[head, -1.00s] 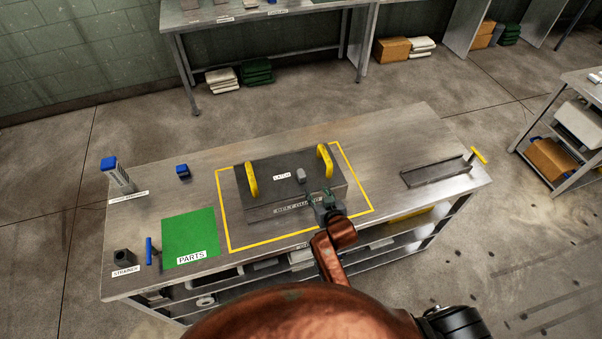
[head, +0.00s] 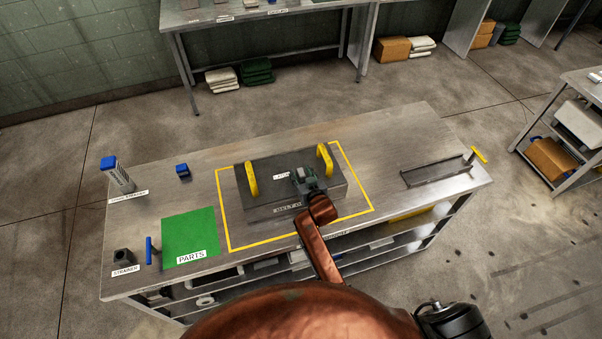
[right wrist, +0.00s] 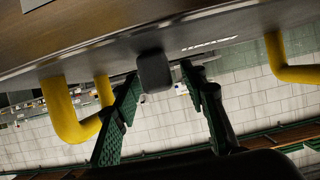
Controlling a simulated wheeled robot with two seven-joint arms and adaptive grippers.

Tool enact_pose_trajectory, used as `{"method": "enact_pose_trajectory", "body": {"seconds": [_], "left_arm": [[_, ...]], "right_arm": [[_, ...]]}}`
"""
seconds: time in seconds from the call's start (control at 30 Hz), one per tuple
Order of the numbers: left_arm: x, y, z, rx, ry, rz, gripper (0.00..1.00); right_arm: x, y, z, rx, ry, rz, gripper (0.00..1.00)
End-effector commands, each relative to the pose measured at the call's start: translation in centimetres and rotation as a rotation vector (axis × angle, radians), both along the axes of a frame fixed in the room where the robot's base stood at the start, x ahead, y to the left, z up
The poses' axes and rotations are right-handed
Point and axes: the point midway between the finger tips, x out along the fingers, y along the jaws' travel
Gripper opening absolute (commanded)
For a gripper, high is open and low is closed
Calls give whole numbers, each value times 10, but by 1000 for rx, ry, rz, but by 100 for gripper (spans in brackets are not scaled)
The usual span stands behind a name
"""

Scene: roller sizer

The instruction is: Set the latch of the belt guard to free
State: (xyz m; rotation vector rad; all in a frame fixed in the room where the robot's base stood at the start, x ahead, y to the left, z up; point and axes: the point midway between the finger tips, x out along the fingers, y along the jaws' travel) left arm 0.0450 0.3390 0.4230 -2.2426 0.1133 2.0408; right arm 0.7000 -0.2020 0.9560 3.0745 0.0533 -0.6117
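The belt guard (head: 290,160) is a dark grey box with two yellow handles, lying inside a yellow outline on the bench. In the head view my right gripper (head: 306,176) is over the guard's top and hides the latch knob. The LATCH label is partly covered too. In the right wrist view the latch (right wrist: 155,72) is a small dark grey rounded block. The open green fingers of the right gripper (right wrist: 160,85) stand on either side of it, with visible gaps. I cannot tell the latch's setting. My left gripper is not in view.
The yellow handles (head: 252,181) stand up on both sides of the latch. A green PARTS mat (head: 190,235), a blue-topped bottle (head: 117,174) and a small blue block (head: 183,171) are at the left. A metal channel (head: 435,172) lies at the right.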

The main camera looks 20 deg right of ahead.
Motion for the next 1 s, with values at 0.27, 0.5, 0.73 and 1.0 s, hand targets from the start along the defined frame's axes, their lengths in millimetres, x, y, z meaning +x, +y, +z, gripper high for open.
{"method": "enact_pose_trajectory", "body": {"seconds": [0.27, 0.5, 0.73, 1.0], "left_arm": [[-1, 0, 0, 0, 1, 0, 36], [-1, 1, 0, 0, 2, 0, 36], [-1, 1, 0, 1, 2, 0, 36], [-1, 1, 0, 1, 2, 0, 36]], "right_arm": [[0, 0, 0, 0, 0, 0, 27], [0, 0, 0, 0, 0, 0, 10], [0, 0, 0, 0, 0, 0, 0], [0, 0, 0, 0, 1, 0, 0]]}}
